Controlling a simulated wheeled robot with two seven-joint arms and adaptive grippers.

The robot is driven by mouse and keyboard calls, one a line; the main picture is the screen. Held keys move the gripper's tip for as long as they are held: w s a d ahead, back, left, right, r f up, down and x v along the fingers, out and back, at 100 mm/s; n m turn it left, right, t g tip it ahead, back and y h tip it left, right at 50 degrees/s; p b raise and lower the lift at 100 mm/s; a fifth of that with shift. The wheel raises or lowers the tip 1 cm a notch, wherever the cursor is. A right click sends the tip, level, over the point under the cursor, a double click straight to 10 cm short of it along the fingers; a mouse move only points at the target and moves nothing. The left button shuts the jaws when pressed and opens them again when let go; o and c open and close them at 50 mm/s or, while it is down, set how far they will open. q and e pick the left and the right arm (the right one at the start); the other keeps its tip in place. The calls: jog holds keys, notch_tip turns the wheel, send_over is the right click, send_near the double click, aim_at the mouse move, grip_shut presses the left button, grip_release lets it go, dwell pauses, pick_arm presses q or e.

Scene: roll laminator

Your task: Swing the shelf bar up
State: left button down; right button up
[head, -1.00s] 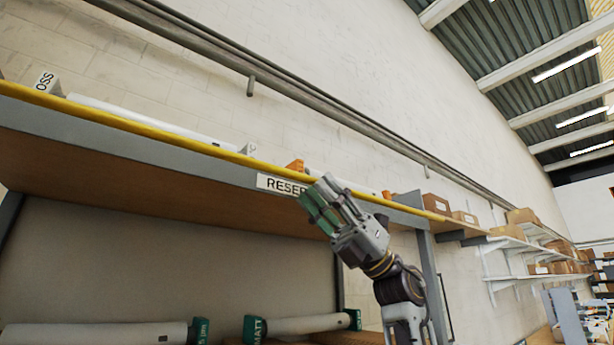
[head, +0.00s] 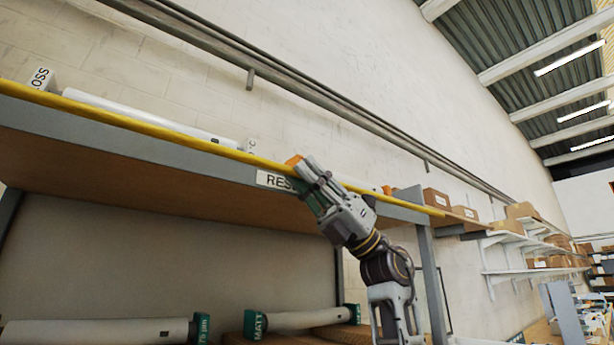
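The shelf bar (head: 150,131) is a long yellow bar along the front edge of the upper shelf (head: 120,152) in the head view. It runs from the far left to about the right end of that shelf. My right gripper (head: 309,178) is at the bar, over the right part of the "RES..." label (head: 272,181). Its fingers overlap the bar in the picture. I cannot tell whether they touch it or close around it. The stretch of bar behind the fingers is hidden. My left gripper is not in view.
A white roll (head: 150,117) lies on the upper shelf behind the bar. Rolls with green ends (head: 300,319) lie below. A grey post (head: 432,280) stands right of my arm. Boxes (head: 437,199) sit farther right. A wall pipe (head: 300,95) runs above.

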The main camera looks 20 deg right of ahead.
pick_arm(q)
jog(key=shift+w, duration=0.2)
pick_arm(e)
grip_shut()
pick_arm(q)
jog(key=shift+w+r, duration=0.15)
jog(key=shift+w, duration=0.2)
pick_arm(e)
jog(key=shift+r+m+t, duration=0.1)
jog(key=shift+m+t, duration=0.2)
